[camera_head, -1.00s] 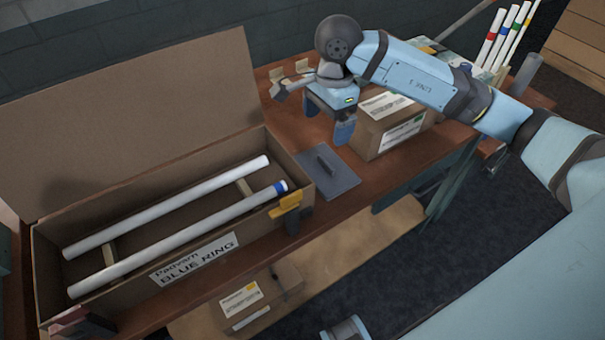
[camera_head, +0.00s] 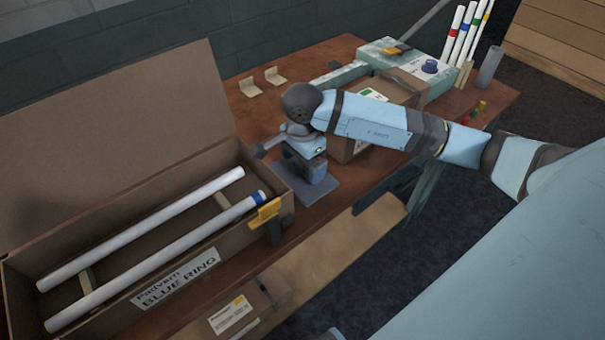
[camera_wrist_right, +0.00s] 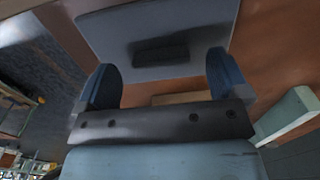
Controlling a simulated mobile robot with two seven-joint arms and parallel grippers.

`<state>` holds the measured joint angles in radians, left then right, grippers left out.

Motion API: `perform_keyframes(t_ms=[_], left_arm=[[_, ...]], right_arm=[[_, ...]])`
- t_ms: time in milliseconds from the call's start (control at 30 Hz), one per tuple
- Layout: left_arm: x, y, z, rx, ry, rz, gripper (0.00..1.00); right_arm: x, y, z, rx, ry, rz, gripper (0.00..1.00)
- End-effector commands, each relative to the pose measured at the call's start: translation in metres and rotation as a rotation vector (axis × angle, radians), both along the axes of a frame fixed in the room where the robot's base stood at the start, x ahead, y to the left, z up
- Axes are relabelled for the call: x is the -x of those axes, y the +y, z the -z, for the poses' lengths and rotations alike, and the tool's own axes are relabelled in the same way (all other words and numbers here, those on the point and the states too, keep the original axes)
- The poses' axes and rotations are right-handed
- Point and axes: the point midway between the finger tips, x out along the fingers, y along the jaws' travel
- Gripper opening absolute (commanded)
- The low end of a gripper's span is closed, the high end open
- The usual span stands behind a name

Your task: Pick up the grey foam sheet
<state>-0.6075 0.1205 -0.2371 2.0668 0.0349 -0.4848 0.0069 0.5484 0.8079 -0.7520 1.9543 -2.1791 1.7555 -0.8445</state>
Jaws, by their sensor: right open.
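The grey foam sheet (camera_head: 322,192) lies flat on the brown table, just right of the long cardboard box. It also shows in the right wrist view (camera_wrist_right: 205,38), with a dark raised grip (camera_wrist_right: 160,52) on its face. My right gripper (camera_head: 308,182) is over the sheet, pointing down, and hides much of it and its grip in the head view. In the right wrist view its two blue fingers (camera_wrist_right: 164,78) are apart with nothing between them, and the grip lies ahead of them. I cannot tell the height left above the sheet.
The open long box (camera_head: 205,258) holds two white tubes (camera_head: 150,225), one blue-ringed, and has a yellow and black clamp (camera_head: 266,216) at its corner. A smaller carton (camera_head: 343,150) stands close behind my right gripper. Two small tan brackets (camera_head: 250,88) lie at the back.

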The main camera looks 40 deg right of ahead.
Motion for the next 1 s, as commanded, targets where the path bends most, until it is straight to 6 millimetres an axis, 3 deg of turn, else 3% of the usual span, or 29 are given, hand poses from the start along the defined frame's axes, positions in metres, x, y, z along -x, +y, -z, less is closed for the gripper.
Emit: perform_keyframes(t_ms=[133,400,633,1000], left_arm=[[0.0,0.001,0.001,-0.002,0.0,0.0,0.43],[-0.001,0.002,0.001,-0.003,-0.001,0.001,0.43],[-0.001,0.001,0.001,-0.003,-0.001,0.001,0.43],[-0.001,0.0,0.0,0.0,-0.001,-0.001,0.43]], right_arm=[[0.0,0.0,0.016,0.0,0.001,-0.001,0.94],[0.0,0.0,0.018,0.0,-0.001,-0.001,0.94],[0.0,0.0,0.018,0.0,-0.001,-0.001,0.41],[0.0,0.0,0.015,0.001,-0.002,-0.001,0.41]])
